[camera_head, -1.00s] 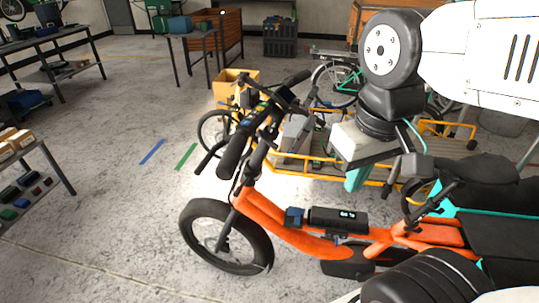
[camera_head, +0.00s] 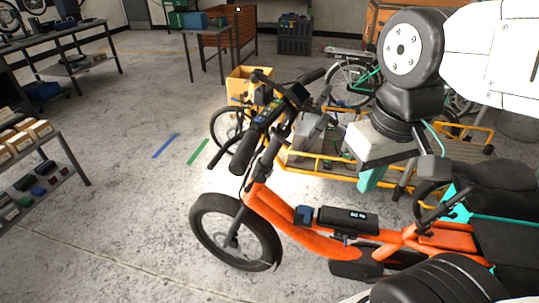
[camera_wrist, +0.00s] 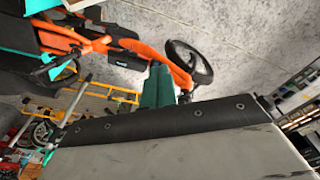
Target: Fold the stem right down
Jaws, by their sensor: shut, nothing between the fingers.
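The orange cargo bike (camera_head: 300,228) stands in front of me, its front wheel (camera_head: 235,232) at the left. Its dark stem (camera_head: 268,158) rises from the orange frame, tilted but up, and carries the handlebar with a grip (camera_head: 244,152) on the near side and a display. My gripper (camera_head: 369,180) is right of the stem, above and behind the bike's frame, apart from the handlebar. Its teal fingers are together and hold nothing. In the wrist view my gripper (camera_wrist: 157,86) overlaps the orange frame (camera_wrist: 172,66) near the front wheel (camera_wrist: 190,60); I cannot make out the stem there.
A yellow-framed cargo bike (camera_head: 318,168) stands close behind the orange one, with a yellow box (camera_head: 243,84) beyond. The seat (camera_head: 508,176) is at the right. A shelf (camera_head: 48,178) with small boxes is at the left. The floor left of the front wheel is clear.

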